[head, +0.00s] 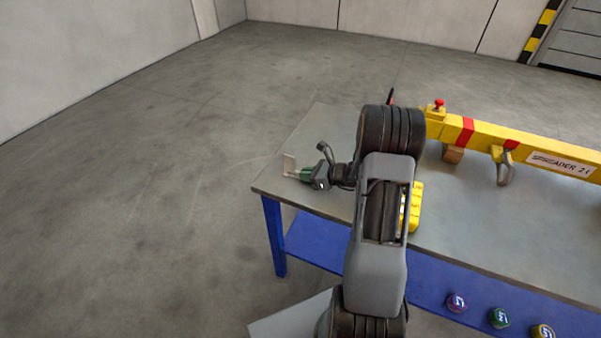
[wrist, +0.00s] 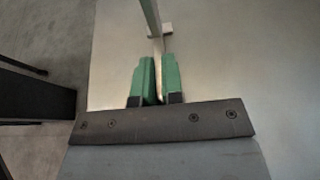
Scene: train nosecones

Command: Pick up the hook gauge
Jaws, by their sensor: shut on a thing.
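The hook gauge (head: 290,165) is a small, pale, flat piece with an upright part, at the left end of the grey table top in the head view. In the wrist view the gauge (wrist: 153,22) is a thin strip running up from between the fingers, with a short foot at its side. My gripper (head: 304,174) has green fingertips and is shut on the gauge. The fingers (wrist: 158,82) stand on both sides of the strip in the wrist view. I cannot tell whether the gauge still touches the table.
The table (head: 318,122) has blue legs and a blue lower shelf. A yellow spreader beam (head: 480,138) with red bands and a hook (head: 504,170) lies at the right. A yellow box (head: 415,208) is beside my arm. Several coloured round pieces (head: 499,317) are at the lower right.

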